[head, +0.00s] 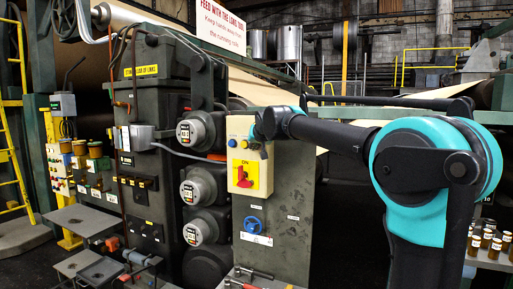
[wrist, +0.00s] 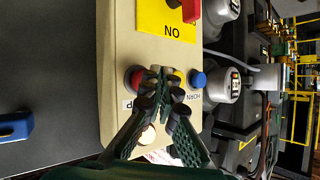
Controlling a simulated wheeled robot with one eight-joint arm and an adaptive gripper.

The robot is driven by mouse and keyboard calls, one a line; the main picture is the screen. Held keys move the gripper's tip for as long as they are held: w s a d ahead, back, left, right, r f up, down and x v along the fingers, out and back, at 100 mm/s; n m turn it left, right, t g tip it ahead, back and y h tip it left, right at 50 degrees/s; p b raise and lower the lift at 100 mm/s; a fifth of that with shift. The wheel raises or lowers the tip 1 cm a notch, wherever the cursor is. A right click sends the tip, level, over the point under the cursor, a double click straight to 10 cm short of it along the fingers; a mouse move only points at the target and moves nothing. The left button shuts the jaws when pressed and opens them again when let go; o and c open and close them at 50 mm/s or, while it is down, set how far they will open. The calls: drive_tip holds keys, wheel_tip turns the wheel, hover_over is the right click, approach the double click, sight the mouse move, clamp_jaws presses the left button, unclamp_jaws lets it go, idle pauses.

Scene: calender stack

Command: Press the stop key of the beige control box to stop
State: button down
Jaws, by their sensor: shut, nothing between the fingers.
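The beige control box (head: 238,126) is on the front of the dark machine in the head view, and fills the middle of the wrist view, upside down. In the wrist view its red key (wrist: 132,77) sits beside a label ending in "P", the rest of which is hidden. A blue key (wrist: 197,78) marked HORN is at right, with a yellow key (wrist: 178,76) partly hidden between. My gripper (wrist: 160,76) is shut and empty, its tips over the box between the red and yellow keys. I cannot tell whether it touches the red key.
A red rotary switch (head: 244,176) on a yellow ON plate is lower on the box. Grey roll ends (head: 194,195) stand left of the box. A pale key (wrist: 147,137) shows behind my fingers.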

drive_tip(key=shift+w+d, duration=0.15)
drive_tip(key=shift+w, duration=0.15)
drive_tip(key=shift+w+d, duration=0.15)
drive_tip(key=shift+w, duration=0.4)
idle(0.8)
drive_tip(key=shift+s, duration=0.1)
drive_tip(key=shift+s+a, duration=0.3)
drive_tip(key=shift+s, duration=0.55)
drive_tip(key=s, duration=0.1)
drive_tip(key=s+a, duration=0.1)
drive_tip(key=s, duration=0.2)
drive_tip(key=shift+s+a, duration=0.35)
idle(0.5)
